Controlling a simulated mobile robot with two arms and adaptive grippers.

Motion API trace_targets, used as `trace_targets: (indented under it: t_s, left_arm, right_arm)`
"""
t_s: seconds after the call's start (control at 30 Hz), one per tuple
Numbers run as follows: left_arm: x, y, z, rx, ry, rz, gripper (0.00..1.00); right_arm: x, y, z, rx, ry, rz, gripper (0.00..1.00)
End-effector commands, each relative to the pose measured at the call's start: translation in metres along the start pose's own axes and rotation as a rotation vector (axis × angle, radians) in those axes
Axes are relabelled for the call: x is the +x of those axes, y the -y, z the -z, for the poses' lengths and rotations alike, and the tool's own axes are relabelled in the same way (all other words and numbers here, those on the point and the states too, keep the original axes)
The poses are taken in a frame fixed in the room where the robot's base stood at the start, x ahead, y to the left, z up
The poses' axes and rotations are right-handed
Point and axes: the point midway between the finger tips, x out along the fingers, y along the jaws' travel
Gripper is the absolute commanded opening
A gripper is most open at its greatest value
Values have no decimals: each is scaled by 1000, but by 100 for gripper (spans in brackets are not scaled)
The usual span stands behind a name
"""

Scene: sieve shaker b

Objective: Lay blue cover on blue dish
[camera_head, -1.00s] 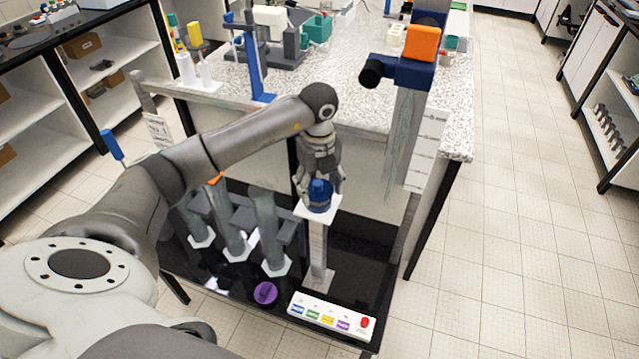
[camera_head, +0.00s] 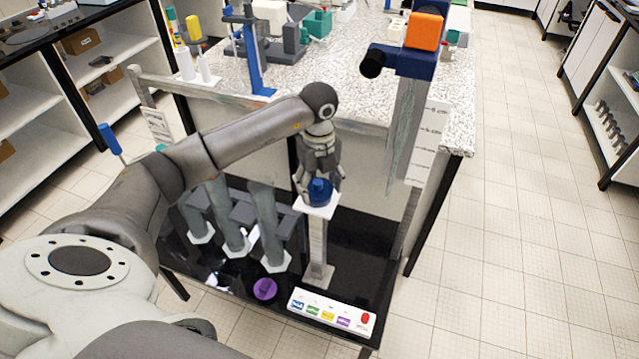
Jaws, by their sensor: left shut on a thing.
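My left gripper (camera_head: 320,180) points down and is shut on a blue piece (camera_head: 320,190), which I take to be the blue cover. The piece is at the top of a white square plate (camera_head: 318,209) on a tall post. A blue dish cannot be told apart from the cover here; the fingers hide part of the blue. Whether the cover touches what is under it cannot be told. My right gripper does not show.
A purple round piece (camera_head: 265,289) lies on the black tray, beside a white panel (camera_head: 331,312) with coloured labels and a red button. Several grey cylinders (camera_head: 232,235) stand left of the post. A blue clamp with an orange block (camera_head: 424,31) stands right.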

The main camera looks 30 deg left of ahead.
Motion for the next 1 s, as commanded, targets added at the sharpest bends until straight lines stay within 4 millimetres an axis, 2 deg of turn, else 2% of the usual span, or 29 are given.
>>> trace_targets:
  t_s: [0.33,0.37,0.5,0.57,0.87,1.0]
  left_arm:
    - [6,0,0,0,0,-1,50]
    - [6,0,0,0,0,-1,64]
    - [6,0,0,0,0,-1,82]
    - [6,0,0,0,0,-1,88]
    - [5,0,0,0,0,0,88]
    - [-3,1,0,0,1,3,88]
  right_arm:
    - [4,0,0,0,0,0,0]
    - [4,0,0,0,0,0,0]
    - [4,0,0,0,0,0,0]
    - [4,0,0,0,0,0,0]
    - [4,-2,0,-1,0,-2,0]
    - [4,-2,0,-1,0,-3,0]
